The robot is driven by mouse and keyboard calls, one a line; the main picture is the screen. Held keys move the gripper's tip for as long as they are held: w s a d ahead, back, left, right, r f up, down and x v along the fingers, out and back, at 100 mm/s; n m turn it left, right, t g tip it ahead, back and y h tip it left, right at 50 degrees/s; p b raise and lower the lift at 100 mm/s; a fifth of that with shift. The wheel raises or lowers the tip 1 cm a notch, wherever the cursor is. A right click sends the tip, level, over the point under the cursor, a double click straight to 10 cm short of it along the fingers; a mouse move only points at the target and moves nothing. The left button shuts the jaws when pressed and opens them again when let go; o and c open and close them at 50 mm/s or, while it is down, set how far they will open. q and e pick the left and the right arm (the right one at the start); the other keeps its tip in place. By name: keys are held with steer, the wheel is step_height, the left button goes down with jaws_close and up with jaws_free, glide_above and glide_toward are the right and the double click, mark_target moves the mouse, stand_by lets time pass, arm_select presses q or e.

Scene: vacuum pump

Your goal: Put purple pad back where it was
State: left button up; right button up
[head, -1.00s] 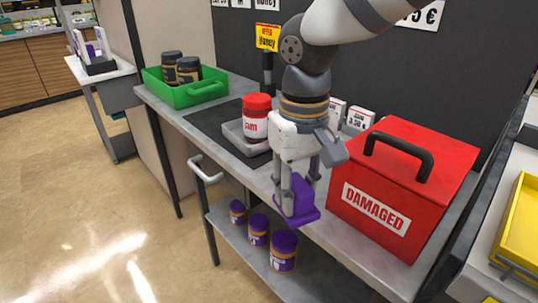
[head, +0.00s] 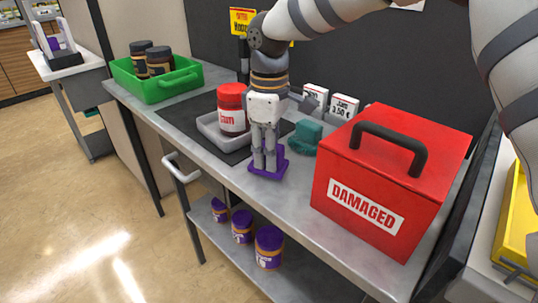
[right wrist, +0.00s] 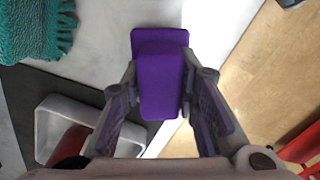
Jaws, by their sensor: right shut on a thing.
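The purple pad (head: 267,175) has a flat base and an upright block. My right gripper (head: 265,165) is shut on the block, and the pad is upright, base down. It is at the counter's front part, between the grey tray and the red box. Whether its base touches the counter I cannot tell. In the right wrist view the purple pad (right wrist: 160,82) sits between the two fingers of my right gripper (right wrist: 160,100). My left gripper is in neither view.
A red jam jar (head: 232,108) stands in the grey tray (head: 208,126). A teal cloth (head: 306,137) lies behind the pad, near price cards. A red DAMAGED box (head: 336,160) stands right. A green crate (head: 176,86) with dark jars is left. Purple-lidded jars (head: 269,248) stand on the lower shelf.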

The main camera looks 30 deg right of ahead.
steer(key=shift+f, duration=0.4)
steer(key=shift+f, duration=0.1)
steer(key=o, duration=1.1)
steer(key=shift+f, duration=0.1)
step_height(320, 180, up, 12)
steer(key=shift+r, duration=0.2)
